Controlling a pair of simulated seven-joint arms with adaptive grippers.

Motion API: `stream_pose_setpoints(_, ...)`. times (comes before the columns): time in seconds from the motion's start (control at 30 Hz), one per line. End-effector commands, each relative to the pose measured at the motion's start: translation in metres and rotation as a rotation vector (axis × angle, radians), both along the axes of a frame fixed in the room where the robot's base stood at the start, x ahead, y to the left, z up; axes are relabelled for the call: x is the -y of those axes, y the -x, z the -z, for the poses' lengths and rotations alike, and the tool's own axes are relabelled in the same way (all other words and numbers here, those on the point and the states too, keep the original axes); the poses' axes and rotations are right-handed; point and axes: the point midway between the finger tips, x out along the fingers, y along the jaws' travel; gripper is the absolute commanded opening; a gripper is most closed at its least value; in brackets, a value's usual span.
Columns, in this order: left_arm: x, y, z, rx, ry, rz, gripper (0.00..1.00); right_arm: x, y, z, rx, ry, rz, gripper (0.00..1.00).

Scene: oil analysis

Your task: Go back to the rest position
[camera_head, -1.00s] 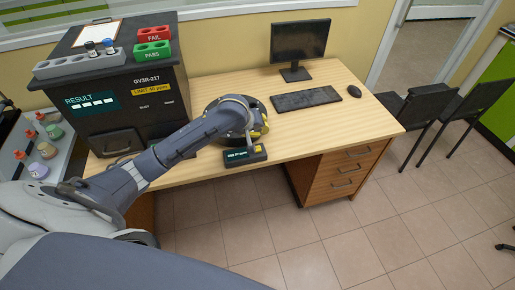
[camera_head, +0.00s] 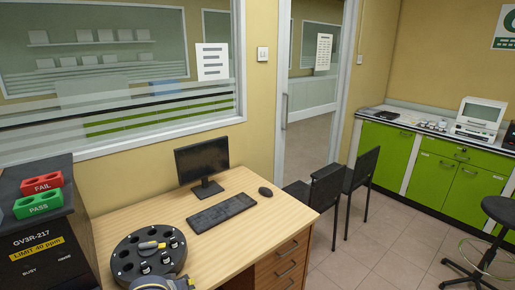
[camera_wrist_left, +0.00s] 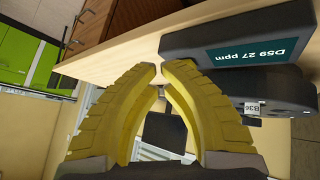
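My left gripper (camera_head: 160,283) is cut off at the bottom edge of the head view, beside a round black carousel (camera_head: 126,270) on the desk. In the left wrist view its yellow fingers (camera_wrist_left: 160,68) lean together, with their tips very close and nothing seen between the pads. Whether the tips touch is unclear. A dark device with a display reading "D59 27 ppm" (camera_wrist_left: 250,54) is upside down at the right of the wrist view, behind the fingers. My right gripper is in no view.
A dark analyser (camera_head: 42,262) stands at the left, with a red FAIL rack (camera_head: 42,184) and green PASS rack (camera_head: 38,207) on top. A monitor (camera_head: 201,160), keyboard (camera_head: 222,210) and mouse (camera_head: 266,191) sit on the desk. Chairs (camera_head: 328,190) stand to its right.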

Motion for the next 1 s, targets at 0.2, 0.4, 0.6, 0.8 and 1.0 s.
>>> stream_pose_setpoints(0.2, 0.008, 0.069, 0.028, 0.044, -0.228, 0.178, 0.0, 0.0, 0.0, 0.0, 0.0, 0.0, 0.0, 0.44)
stream_pose_setpoints(0.4, -0.007, 0.134, 0.04, 0.038, -0.473, 0.304, 0.0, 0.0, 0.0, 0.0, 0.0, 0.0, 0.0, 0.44)
stream_pose_setpoints(0.6, -0.03, 0.189, 0.042, -0.016, -0.682, 0.394, 0.0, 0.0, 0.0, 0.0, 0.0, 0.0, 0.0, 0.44)
stream_pose_setpoints(0.8, -0.047, 0.224, 0.039, -0.075, -0.812, 0.452, 0.0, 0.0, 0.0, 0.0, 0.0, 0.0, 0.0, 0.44)
stream_pose_setpoints(1.0, -0.062, 0.255, 0.036, -0.137, -0.913, 0.5, 0.0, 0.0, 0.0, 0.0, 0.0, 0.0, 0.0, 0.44)
